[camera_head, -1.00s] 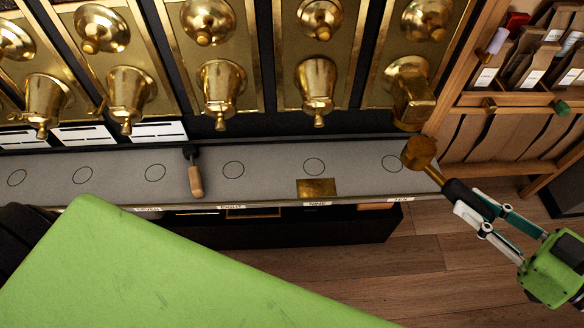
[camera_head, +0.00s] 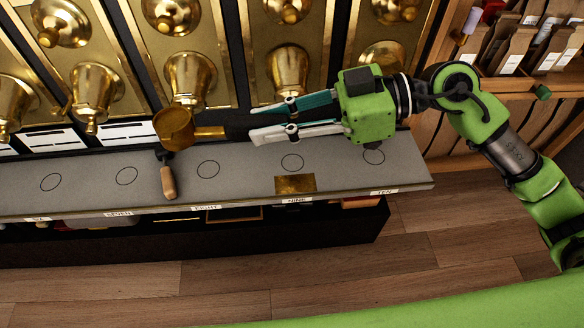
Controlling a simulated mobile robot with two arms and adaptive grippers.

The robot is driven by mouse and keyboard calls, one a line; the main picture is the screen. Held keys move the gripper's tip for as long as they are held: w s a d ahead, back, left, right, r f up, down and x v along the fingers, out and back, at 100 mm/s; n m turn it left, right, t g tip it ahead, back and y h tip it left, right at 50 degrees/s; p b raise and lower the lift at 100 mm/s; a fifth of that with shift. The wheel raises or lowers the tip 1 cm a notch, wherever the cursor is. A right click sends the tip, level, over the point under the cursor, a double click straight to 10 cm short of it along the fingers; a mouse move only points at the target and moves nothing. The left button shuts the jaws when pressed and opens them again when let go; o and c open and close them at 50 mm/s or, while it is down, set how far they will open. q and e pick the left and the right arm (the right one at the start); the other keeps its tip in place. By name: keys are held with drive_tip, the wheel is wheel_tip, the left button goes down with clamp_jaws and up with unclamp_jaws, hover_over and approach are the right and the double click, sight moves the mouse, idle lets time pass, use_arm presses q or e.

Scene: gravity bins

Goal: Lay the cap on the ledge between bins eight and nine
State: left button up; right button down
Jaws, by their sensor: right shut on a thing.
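My right gripper (camera_head: 255,119) reaches in from the right above the back of the grey ledge. It is shut on the dark handle of a brass piece (camera_head: 173,128), which I take to be the cap. The brass piece is held out to the left, in front of the bell-shaped chutes near bin eight. The grey ledge (camera_head: 250,172) carries drawn circles and labels on its front edge. The stretch between the eight circle (camera_head: 208,169) and the nine circle (camera_head: 292,162) is bare. My left gripper is not in view.
A tool with a wooden handle (camera_head: 168,181) lies on the ledge left of the eight circle. A brass plate (camera_head: 295,184) sits at the front by the nine label. Brass chutes (camera_head: 190,78) line the back. A shelf with paper bags (camera_head: 510,50) stands at right.

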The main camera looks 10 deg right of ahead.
drive_tip(key=w+a+f+m+t+b, duration=0.1)
drive_tip(key=w+a+f+b, duration=0.2)
drive_tip(key=f, duration=0.4)
drive_tip(key=w+a+f+t+b, duration=0.1)
drive_tip(key=w+f+b, duration=0.25)
drive_tip(key=f, duration=0.35)
drive_tip(key=w+d+f+m+t, duration=0.1)
drive_tip(key=w+d+f, duration=0.2)
drive_tip(key=f, duration=0.2)
drive_tip(key=w+d+f+m+t+h+b, duration=0.1)
drive_tip(key=w+d+f, duration=0.2)
drive_tip(key=f, duration=0.3)
drive_tip(key=w+d+f+m+t+h+b, duration=0.1)
drive_tip(key=w+d+f+m+t, duration=0.1)
drive_tip(key=f, duration=0.3)
drive_tip(key=shift+w+d+f, duration=0.25)
drive_tip(key=shift+w+d, duration=0.15)
drive_tip(key=shift+w, duration=0.1)
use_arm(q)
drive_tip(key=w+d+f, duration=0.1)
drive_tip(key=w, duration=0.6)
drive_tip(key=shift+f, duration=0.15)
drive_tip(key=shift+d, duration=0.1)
